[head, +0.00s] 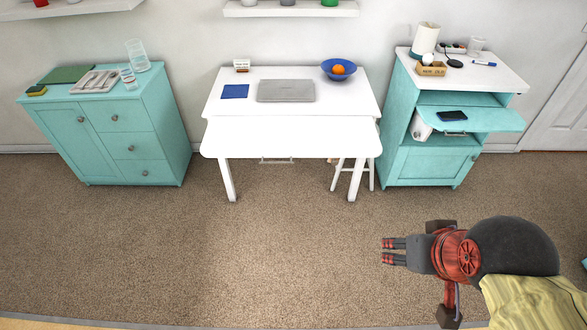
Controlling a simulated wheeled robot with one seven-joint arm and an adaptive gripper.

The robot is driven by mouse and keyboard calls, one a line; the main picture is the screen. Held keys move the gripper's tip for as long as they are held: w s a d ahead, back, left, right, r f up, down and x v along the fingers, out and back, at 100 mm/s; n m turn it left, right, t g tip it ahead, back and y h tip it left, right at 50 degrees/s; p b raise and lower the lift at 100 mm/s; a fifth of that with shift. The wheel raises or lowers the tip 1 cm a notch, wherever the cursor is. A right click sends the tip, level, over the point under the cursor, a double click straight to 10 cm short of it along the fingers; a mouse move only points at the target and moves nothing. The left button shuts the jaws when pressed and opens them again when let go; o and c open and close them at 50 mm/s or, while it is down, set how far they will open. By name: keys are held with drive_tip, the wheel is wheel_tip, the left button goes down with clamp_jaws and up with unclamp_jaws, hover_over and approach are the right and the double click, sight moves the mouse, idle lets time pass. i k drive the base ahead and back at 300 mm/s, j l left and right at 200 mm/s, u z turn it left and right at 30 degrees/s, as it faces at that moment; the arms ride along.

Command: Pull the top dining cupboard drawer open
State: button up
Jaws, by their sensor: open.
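A teal cupboard (85,148) stands against the wall at the left, with a door on its left side and a stack of drawers on its right. Its top drawer (127,116) has a round knob (113,118) and looks shut. The lower drawers and the door also look shut. My gripper (387,251) is at the lower right, over the carpet, with its fingers pointing left. It is open, holds nothing that I can see, and is far from the cupboard.
A white desk (335,104) with a laptop (286,91) stands mid-wall, a stool (355,170) under it. The right teal cabinet (411,165) has a shelf (497,118) pulled out. Glasses (137,55) and a cutlery tray (96,81) stand on the left cupboard. The carpet (170,240) is clear.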

sight(116, 116)
drive_tip(key=u, duration=1.5)
drive_tip(key=i+j+z, duration=0.1)
drive_tip(key=z, duration=0.4)
drive_tip(key=i+j+z, duration=0.25)
drive_tip(key=i+j, duration=0.2)
drive_tip(key=i+j+z, duration=0.2)
drive_tip(key=i+j, duration=0.4)
drive_tip(key=i+j+z, duration=0.25)
drive_tip(key=i+j, duration=0.25)
drive_tip(key=j, duration=0.2)
drive_tip(key=i+j, duration=0.4)
drive_tip(key=j, duration=0.15)
drive_tip(key=i+j, duration=0.35)
drive_tip(key=j, duration=0.2)
